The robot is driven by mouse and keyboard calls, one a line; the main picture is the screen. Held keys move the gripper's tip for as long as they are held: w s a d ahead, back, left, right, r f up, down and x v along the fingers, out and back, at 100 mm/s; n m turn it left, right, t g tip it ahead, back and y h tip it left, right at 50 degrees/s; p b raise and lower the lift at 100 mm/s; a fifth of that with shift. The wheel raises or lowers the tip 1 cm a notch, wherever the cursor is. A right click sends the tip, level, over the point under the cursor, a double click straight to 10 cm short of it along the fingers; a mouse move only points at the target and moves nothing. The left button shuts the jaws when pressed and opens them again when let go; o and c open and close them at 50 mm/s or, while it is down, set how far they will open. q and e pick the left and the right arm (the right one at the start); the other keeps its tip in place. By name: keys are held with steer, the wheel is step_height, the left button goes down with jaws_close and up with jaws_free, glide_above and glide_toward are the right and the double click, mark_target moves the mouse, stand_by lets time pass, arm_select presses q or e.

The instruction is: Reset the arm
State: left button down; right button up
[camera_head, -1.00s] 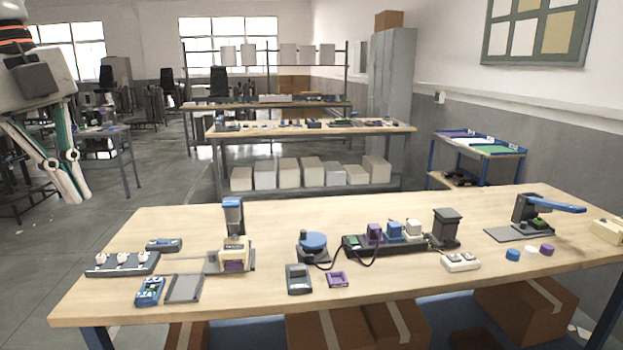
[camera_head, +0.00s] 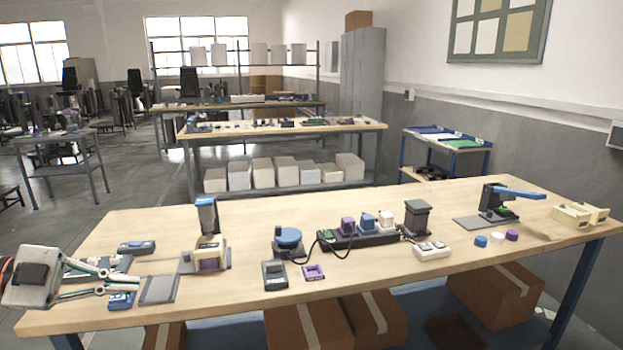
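My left gripper (camera_head: 126,280) is at the far left of the head view, low over the left end of the workbench (camera_head: 370,270). Its two fingers point right and are spread apart, with nothing seen between them. The lower finger partly covers a small blue device (camera_head: 121,301). A grey tray with white knobs (camera_head: 121,264) is partly hidden behind the gripper. I cannot tell whether the gripper touches either. A dark press with a blue lever arm (camera_head: 520,192) stands at the right end of the bench, the lever pointing right. My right gripper is not in view.
A grey plate (camera_head: 160,289) and a beige fixture (camera_head: 210,257) are right of the gripper. A blue round device (camera_head: 288,241), a black power strip (camera_head: 357,239) and a white block (camera_head: 432,250) fill the middle. The front bench strip is mostly clear.

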arm_select(q)
step_height(320, 180, down, 26)
steer(key=s+d+n+t+y, duration=0.3)
steer(key=n+t+y, duration=0.2)
steer(key=n+t, duration=0.45)
steer(key=s+d+f+n+g+y, duration=0.2)
steer(key=s+d+f+n, duration=0.1)
steer(key=s+d+f, duration=0.4)
steer(key=s+d+f+n+g+y+b, duration=0.1)
steer(key=s+d+f+n+g+y, duration=0.1)
steer(key=s+d+f, duration=0.4)
step_height(320, 180, down, 5)
steer(key=shift+s+d+f+n+g+y, duration=0.15)
steer(key=shift+s+d+n+g+y, duration=0.25)
steer(key=shift+d+n+g, duration=0.6)
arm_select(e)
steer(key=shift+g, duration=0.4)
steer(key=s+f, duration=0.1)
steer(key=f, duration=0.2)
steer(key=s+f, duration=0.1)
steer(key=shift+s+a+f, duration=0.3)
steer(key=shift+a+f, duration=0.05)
arm_select(q)
steer(key=shift+a+t, duration=0.2)
steer(key=shift+t, duration=0.05)
